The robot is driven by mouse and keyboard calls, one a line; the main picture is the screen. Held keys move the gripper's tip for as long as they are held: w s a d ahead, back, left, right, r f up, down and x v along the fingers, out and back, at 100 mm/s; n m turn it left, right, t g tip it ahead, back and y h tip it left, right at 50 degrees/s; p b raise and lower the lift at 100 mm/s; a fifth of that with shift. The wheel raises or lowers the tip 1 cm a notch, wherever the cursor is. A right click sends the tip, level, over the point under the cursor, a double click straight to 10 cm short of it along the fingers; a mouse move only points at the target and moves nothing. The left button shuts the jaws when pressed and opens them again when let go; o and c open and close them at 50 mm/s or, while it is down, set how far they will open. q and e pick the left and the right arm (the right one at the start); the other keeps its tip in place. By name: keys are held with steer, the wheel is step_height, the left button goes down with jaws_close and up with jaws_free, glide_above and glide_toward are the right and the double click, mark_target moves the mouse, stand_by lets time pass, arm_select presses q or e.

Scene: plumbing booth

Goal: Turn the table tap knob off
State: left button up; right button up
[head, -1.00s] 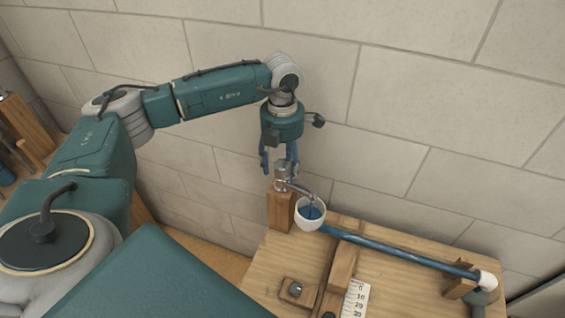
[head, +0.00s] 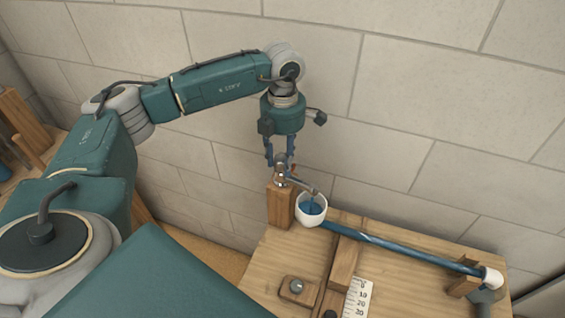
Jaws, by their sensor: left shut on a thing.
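The table tap (head: 281,178) is a small metal tap on a wooden post (head: 280,205) at the back left corner of the wooden table. Its spout points right, over a white cup (head: 311,211) with blue inside. My left gripper (head: 279,163) points straight down over the tap, its blue fingers closed around the tap's top, where the knob is. A small reddish part shows by the right finger. The knob itself is mostly hidden by the fingers, so its angle cannot be told. My right gripper is not in view.
A blue pipe (head: 400,249) runs right from near the cup to a white fitting (head: 492,278). The block wall stands close behind the tap.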

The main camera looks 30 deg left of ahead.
arm_select(q)
steer(key=m+b, duration=0.4)
steer(key=m, duration=0.1)
steer(key=shift+w+m, duration=0.15)
steer(key=shift+m, duration=0.15)
steer(key=m+b, duration=0.1)
steer(key=m, duration=0.1)
steer(key=shift+m+b, duration=0.3)
steer(key=shift+b, duration=0.05)
steer(key=shift+r+m+b, duration=0.15)
steer(key=shift+m+b, duration=0.5)
steer(key=shift+m, duration=0.75)
steer(key=o, duration=1.2)
steer(key=shift+c, duration=0.2)
steer(key=shift+d, duration=0.15)
